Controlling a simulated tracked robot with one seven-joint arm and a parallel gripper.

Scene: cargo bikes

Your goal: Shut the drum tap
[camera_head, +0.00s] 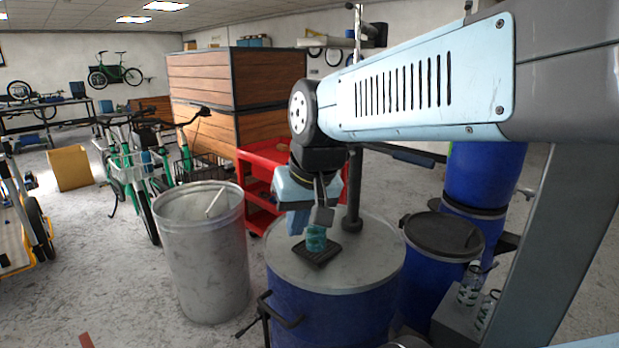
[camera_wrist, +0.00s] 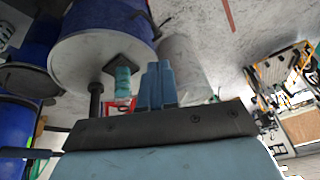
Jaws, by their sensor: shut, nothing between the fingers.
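The blue drum (camera_head: 335,312) with a pale grey lid stands in the middle foreground. It also shows upside down in the wrist view (camera_wrist: 108,22). A black fitting with a bar-like handle (camera_head: 282,312), which looks like the tap, sticks out of the drum's near left side. Its exact lever position is hard to tell. Part of a black fitting also shows at the drum's edge in the wrist view (camera_wrist: 150,22). My gripper (camera_head: 296,228) hangs pointing down near the lid's left part, apart from the tap. Its blue fingers (camera_wrist: 158,88) are together and empty.
A teal ribbed item (camera_head: 316,238) stands on a black square plate (camera_head: 318,254) on the lid, close to my gripper. A black post (camera_head: 352,190) rises behind it. A grey bin (camera_head: 203,260) stands left, a red cart (camera_head: 262,190) behind, and another blue drum (camera_head: 432,280) right.

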